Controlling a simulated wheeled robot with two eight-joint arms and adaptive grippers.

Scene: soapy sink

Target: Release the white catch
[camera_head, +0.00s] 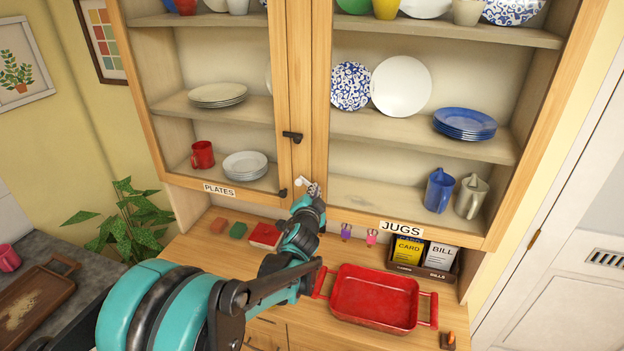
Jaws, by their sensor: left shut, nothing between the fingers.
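The white catch (304,182) is a small piece low on the cabinet's middle frame, between the two glazed doors. My left gripper (315,188) is at its right end, shut with nothing held. I cannot tell whether the fingertips touch the catch. My left arm reaches up from the lower left and covers part of the counter. A black catch (292,136) sits higher on the same frame, and a small dark fitting (283,193) lies left of the white catch. Both doors look closed. My right gripper is not in view.
A red tray (375,298) stands on the counter right of my arm. A card box (425,257) is behind it. Plates and jugs (439,190) fill the cabinet shelves.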

